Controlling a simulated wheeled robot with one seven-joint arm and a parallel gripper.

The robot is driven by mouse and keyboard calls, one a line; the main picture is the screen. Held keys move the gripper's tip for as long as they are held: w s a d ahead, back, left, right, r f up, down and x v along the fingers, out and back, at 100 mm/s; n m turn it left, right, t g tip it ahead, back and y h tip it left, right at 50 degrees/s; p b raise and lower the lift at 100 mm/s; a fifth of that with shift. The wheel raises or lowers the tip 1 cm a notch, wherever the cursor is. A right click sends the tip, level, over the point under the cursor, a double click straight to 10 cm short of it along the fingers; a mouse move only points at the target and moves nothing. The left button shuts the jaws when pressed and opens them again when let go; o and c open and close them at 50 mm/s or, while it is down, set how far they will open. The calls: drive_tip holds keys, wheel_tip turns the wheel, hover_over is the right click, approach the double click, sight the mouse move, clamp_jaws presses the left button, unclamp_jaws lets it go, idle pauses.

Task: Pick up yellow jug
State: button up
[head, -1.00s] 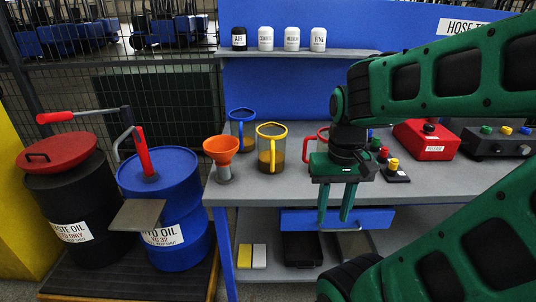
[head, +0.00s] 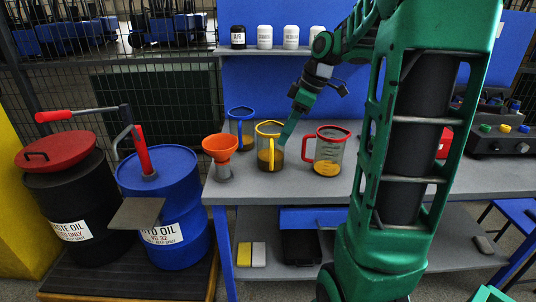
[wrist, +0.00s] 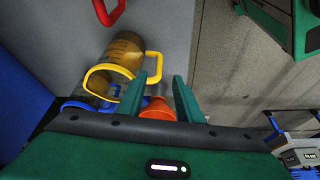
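The yellow jug (head: 263,158) is a clear jug with a yellow rim and handle and brown liquid inside. It stands upright on the grey bench between the blue-rimmed and red-rimmed jugs. My gripper (head: 284,138) is at its right side, by the upper part, pointing down and left. In the wrist view the yellow jug (wrist: 124,54) lies ahead, and my open gripper (wrist: 158,76) has its two green fingers apart, with the handle appearing between their tips. I cannot tell whether a finger touches the jug. Nothing is held.
A red-rimmed jug (head: 327,152) stands close on the right, a blue-rimmed jug (head: 240,116) behind left. An orange funnel (head: 221,149) is just left. A shelf (head: 280,52) with small jars is above. The bench's front edge (head: 280,200) is clear.

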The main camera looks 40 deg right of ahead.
sight(271, 167)
drive_tip(key=x, duration=1)
drive_tip(key=shift+w+a+f, duration=0.1)
drive_tip(key=shift+w+f, duration=0.2)
drive_tip(key=shift+c, duration=0.6)
clamp_jaws()
